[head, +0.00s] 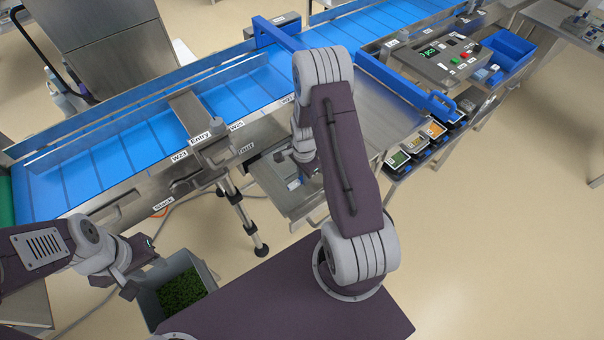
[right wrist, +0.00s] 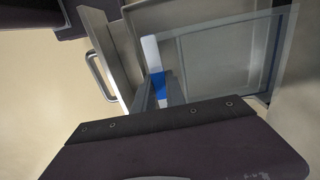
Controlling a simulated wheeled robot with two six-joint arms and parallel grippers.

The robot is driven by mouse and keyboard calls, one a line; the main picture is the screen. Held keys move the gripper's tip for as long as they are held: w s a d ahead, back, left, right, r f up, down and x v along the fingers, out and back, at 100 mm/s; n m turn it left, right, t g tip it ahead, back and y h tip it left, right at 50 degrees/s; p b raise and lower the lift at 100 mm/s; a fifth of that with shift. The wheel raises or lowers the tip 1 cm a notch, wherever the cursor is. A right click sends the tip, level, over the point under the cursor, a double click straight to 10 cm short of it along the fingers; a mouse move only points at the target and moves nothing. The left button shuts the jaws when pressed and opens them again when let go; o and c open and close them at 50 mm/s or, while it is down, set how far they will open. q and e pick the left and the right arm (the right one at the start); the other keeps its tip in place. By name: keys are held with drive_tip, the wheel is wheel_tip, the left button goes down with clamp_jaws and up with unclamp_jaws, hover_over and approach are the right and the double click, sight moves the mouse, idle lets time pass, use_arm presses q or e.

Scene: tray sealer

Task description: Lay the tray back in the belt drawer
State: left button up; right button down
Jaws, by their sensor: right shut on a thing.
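A clear, pale-edged tray (right wrist: 228,38) shows in the right wrist view, seen from above at a slant. My right gripper (right wrist: 160,90) is shut at its left edge, with a small blue patch between the fingers; the exact contact is hard to see. The belt drawer (right wrist: 107,55) shows its front wall and bar handle left of the fingers. In the head view the open drawer (head: 318,204) lies under the belt, partly hidden by my right arm. Whether the tray touches the drawer floor cannot be told. My left gripper (head: 143,276) is above a grey bin, its jaws unclear.
The grey bin (head: 209,274) holds green leaves. The blue belt (head: 110,150) runs behind the drawer. A support leg (head: 245,220) stands left of the drawer. Several small filled trays (head: 415,143) sit at the right below a control panel (head: 437,58).

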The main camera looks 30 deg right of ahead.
drive_tip(key=shift+w+a+f+b, duration=0.15)
drive_tip(key=shift+f+b, duration=0.15)
drive_tip(key=shift+f, duration=0.25)
wheel_tip(320, 180, down, 5)
drive_tip(key=b, duration=0.4)
drive_tip(key=shift+w+f+b, duration=0.1)
drive_tip(key=shift+f+b, duration=0.35)
drive_tip(key=shift+f, duration=0.15)
drive_tip(key=shift+r, duration=0.1)
drive_tip(key=c, duration=1.3)
unclamp_jaws()
drive_tip(key=c, duration=0.3)
